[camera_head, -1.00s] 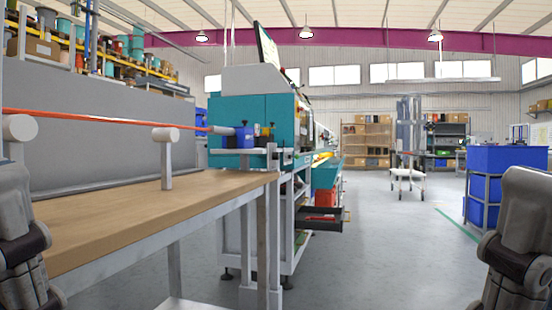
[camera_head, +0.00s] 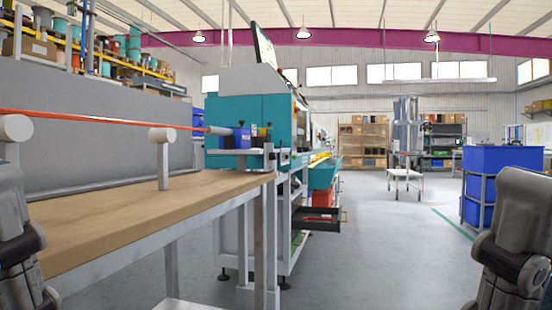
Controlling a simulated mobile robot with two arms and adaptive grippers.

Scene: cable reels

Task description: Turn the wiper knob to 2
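No wiper knob can be made out in this view. A teal and grey machine (camera_head: 250,110) stands at the end of the wooden bench, with a screen (camera_head: 265,45) on top. A blue unit (camera_head: 242,137) is at its near side, where the orange cable (camera_head: 110,117) runs in. Only parts of my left arm show at the left edge and of my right arm at the right edge. Neither gripper is in view.
The wooden bench (camera_head: 120,218) with cable roller posts (camera_head: 162,160) fills the left. An open dark drawer (camera_head: 318,219) juts from the machine frame. Blue bins (camera_head: 490,175) stand at the right, a white cart (camera_head: 404,180) farther back. The grey floor (camera_head: 385,255) between is clear.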

